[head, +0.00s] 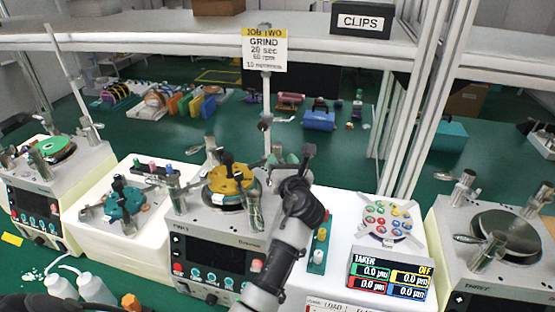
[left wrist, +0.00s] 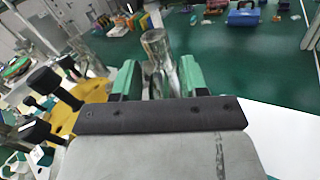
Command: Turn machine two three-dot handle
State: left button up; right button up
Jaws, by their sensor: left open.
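Machine two (head: 215,255) is the middle machine, with a dark front panel and a yellow disc (head: 229,180) with black knobs on top. Steel handles stand around the disc, one at the front (head: 253,212) and one at the back left (head: 211,150). No dot marks can be read on them. My left gripper (head: 277,160) is over the right side of machine two, partly hidden by its own wrist. In the left wrist view its green fingertips (left wrist: 157,80) are apart, with a shiny steel cylinder (left wrist: 160,50) between or just beyond them; contact cannot be told.
A machine with a green disc (head: 55,150) stands at left, another with a grey plate (head: 505,232) at right. White stands with a teal fixture (head: 125,203) and a plate of coloured dots (head: 388,218) lie between. The shelf (head: 200,35) and sign (head: 265,50) are behind.

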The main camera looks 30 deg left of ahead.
pick_arm(q)
jog(key=shift+s+d+r, duration=0.15)
jog(key=shift+s, duration=0.05)
jog(key=c, duration=0.5)
grip_shut()
pick_arm(e)
jog(key=shift+s+d, duration=0.2)
jog(key=shift+s, duration=0.2)
